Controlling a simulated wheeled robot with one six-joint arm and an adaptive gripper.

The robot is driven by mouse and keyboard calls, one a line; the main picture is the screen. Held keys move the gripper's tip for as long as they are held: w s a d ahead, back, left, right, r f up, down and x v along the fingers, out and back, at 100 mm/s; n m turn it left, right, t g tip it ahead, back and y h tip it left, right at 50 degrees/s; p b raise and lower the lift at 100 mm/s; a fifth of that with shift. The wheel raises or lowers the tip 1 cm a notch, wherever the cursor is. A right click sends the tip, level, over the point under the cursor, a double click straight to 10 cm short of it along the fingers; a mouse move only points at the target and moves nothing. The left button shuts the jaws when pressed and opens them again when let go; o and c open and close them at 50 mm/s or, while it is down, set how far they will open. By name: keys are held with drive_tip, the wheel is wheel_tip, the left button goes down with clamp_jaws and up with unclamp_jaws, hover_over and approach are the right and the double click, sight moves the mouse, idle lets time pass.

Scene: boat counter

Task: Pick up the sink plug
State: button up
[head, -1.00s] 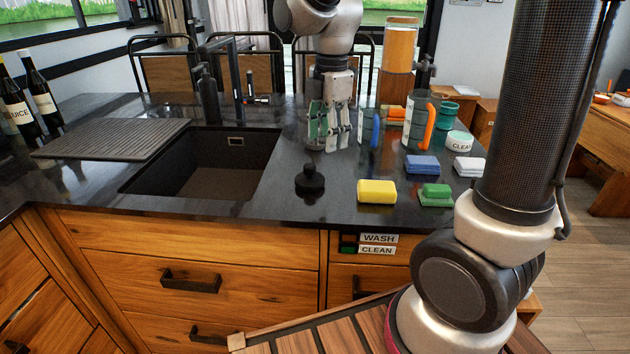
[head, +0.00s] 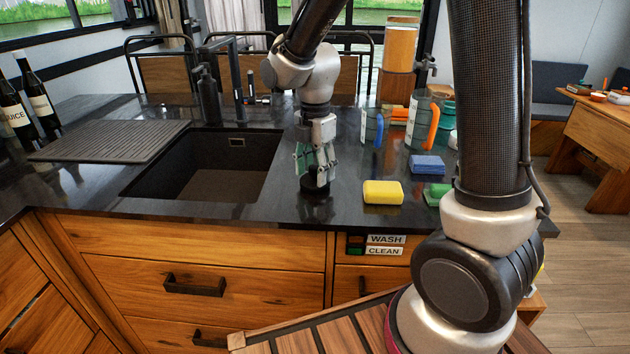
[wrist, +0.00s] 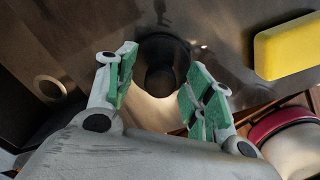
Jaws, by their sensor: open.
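The sink plug (head: 316,208) is a black round piece with a knob, standing on the dark counter to the right of the sink. In the head view my gripper (head: 318,183) is right above it and hides its upper part. In the wrist view the plug (wrist: 160,75) lies ahead between the two green-padded fingers of my gripper (wrist: 157,95). The fingers are spread, with nothing held. Whether they touch the plug cannot be told.
A yellow sponge (head: 383,191) lies close to the right of the plug. A blue sponge (head: 427,165), a green sponge (head: 436,193) and a grey jug with an orange handle (head: 424,120) stand farther right. The sink basin (head: 222,180) opens to the left.

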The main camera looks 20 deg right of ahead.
drive_tip(key=c, duration=1.1)
drive_tip(key=shift+r, duration=0.1)
drive_tip(key=shift+c, duration=0.2)
